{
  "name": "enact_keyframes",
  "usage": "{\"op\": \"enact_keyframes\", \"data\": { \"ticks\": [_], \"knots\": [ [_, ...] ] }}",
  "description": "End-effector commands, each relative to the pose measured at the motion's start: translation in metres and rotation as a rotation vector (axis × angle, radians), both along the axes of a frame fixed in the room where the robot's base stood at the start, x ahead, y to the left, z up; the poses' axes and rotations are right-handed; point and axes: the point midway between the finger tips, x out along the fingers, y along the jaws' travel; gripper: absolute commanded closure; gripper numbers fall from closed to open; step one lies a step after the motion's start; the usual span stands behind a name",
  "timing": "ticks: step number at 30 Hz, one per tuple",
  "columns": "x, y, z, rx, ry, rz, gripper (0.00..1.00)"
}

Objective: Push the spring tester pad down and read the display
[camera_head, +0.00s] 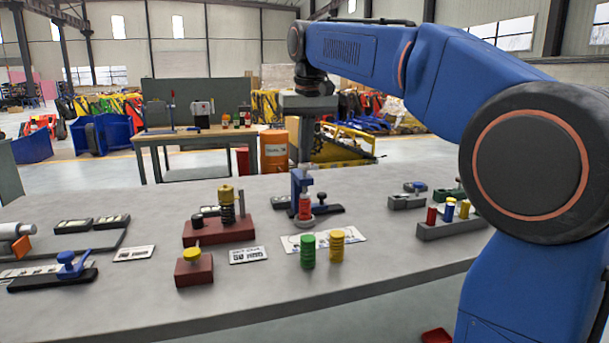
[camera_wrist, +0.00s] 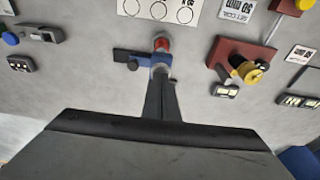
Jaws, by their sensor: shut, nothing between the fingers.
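The spring tester has a dark red base (camera_head: 218,232), a black coil spring (camera_head: 227,212) and a yellow pad (camera_head: 226,193) on top. It stands left of my gripper in the head view. In the wrist view its yellow pad (camera_wrist: 250,72) is at the upper right. A small dark box (camera_wrist: 225,90) with pale windows, perhaps the display, lies beside the base; I cannot read it. My gripper (camera_head: 304,163) is shut and points down over a blue stand (camera_head: 299,183) with a red cylinder (camera_head: 305,208). Its fingers (camera_wrist: 160,85) overlap the stand in the wrist view.
A red block with a yellow knob (camera_head: 193,268) stands in front of the tester. Green (camera_head: 308,250) and yellow (camera_head: 336,247) cylinders stand near a printed card. A grey rack with coloured cylinders (camera_head: 450,222) is at right. The front of the table is mostly clear.

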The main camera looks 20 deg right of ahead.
Motion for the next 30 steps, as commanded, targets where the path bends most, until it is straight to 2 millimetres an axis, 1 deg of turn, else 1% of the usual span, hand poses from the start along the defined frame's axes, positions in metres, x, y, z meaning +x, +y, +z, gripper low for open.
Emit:
{"op": "enact_keyframes", "data": {
  "ticks": [7, 20, 30],
  "knots": [
    [0.0, 0.0, -0.01, 0.0, 0.002, 0.0, 1.0],
    [0.0, 0.0, -0.011, 0.0, 0.002, 0.0, 1.0],
    [0.0, 0.0, -0.018, 0.0, 0.002, 0.0, 1.0]
  ]
}}
